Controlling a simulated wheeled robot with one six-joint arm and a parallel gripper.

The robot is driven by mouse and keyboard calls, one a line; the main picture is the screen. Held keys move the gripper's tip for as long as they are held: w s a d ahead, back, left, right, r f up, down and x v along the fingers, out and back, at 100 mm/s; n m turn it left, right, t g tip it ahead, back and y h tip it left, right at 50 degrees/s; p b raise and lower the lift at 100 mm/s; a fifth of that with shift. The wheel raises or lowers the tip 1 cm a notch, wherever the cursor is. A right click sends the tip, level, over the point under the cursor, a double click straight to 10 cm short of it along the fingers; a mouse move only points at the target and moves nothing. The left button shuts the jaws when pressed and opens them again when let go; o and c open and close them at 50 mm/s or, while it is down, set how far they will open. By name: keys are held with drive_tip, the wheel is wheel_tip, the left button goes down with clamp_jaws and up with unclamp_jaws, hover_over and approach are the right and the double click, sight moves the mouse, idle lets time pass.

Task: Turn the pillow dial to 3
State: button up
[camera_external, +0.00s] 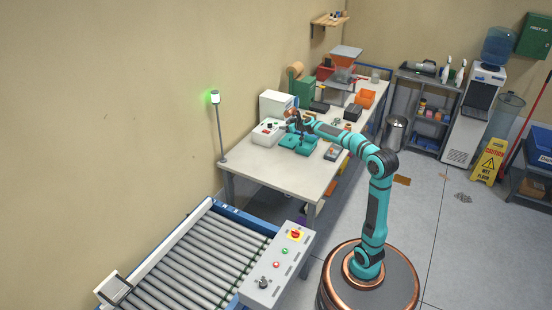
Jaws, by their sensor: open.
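My gripper (300,124) is at the end of my teal arm, over the near part of the workbench. It is small here, and the gap between its fingers is hard to make out. Beside it on the left is a white machine (267,133) with a small red part and dark marks on top. A white box (277,104) stands just behind. I cannot tell for sure which of these carries the pillow dial, and no dial numbers can be read. I cannot tell whether my gripper touches anything.
Teal trays (299,143) lie under my gripper on the workbench (285,171). Orange bins (365,98), a dark box (353,112) and a hopper machine (345,62) stand farther back. A roller conveyor (195,262) and a control box (278,265) are in front. The bench's near end is clear.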

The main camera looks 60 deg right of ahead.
sight(270, 125)
drive_tip(key=x, duration=1.3)
drive_tip(key=shift+w+f, duration=0.1)
drive_tip(key=shift+w, duration=0.1)
drive_tip(key=c, duration=0.9)
